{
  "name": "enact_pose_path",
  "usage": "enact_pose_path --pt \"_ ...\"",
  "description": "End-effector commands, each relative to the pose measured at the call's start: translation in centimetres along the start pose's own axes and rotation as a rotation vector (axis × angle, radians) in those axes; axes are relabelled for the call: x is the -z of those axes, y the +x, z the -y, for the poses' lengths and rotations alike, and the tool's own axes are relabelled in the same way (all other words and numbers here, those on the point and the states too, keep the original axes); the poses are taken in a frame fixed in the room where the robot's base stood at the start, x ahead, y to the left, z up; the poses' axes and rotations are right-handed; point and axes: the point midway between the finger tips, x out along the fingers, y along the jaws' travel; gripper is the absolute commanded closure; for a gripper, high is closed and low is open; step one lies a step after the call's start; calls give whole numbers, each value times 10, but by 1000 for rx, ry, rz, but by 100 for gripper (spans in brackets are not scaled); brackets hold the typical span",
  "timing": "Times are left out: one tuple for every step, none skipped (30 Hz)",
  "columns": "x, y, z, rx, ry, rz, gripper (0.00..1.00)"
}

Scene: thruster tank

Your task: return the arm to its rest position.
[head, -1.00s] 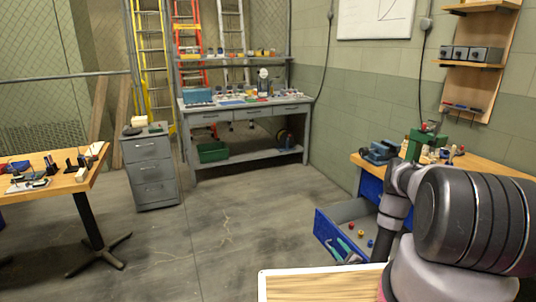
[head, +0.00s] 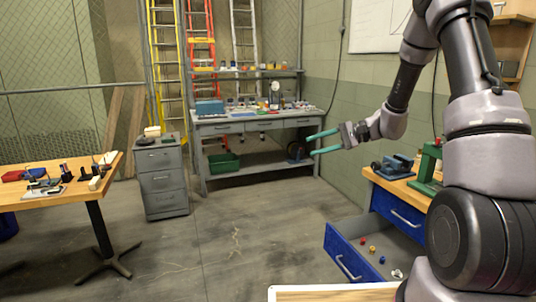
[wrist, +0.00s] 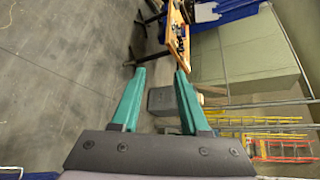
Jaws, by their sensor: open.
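My gripper (head: 320,142) is raised in mid-air at the right of the head view, above the floor and in front of the wall. Its two green fingers point left and stand apart, with nothing between them. In the wrist view my gripper (wrist: 155,90) also shows open and empty, with the grey drawer cabinet (wrist: 163,101) far off beyond the fingers. My arm rises at the right and bends down toward the gripper.
An open blue drawer (head: 345,257) with small coloured items juts from the wooden workbench (head: 400,185) below my gripper. A wooden table (head: 75,197) stands left. A grey bench (head: 255,125) stands at the back. The middle floor is clear.

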Motion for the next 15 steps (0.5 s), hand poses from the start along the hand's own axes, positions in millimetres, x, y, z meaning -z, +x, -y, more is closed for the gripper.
enact_pose_path --pt "-23 -6 10 -56 -36 -5 55" --pt "-35 -9 12 -92 -51 -9 55" --pt "-50 -14 15 -137 -70 -15 55" --pt "-61 -17 16 -171 -86 -23 55" --pt "-72 -21 17 -205 -101 -32 55" --pt "-86 -27 18 -248 -120 -47 55" --pt "-96 -31 19 -280 -138 -61 55" --pt "-107 -36 19 -312 -153 -74 55" --pt "-120 -42 19 -352 -174 -97 55" --pt "-129 -47 19 -381 -191 -115 55" --pt "-138 -52 18 -409 -207 -134 55" --pt "-150 -59 17 -445 -230 -163 55" --pt "-158 -64 16 -471 -247 -185 55" --pt "-166 -70 15 -496 -264 -209 55" --pt "-177 -77 14 -527 -287 -244 55"
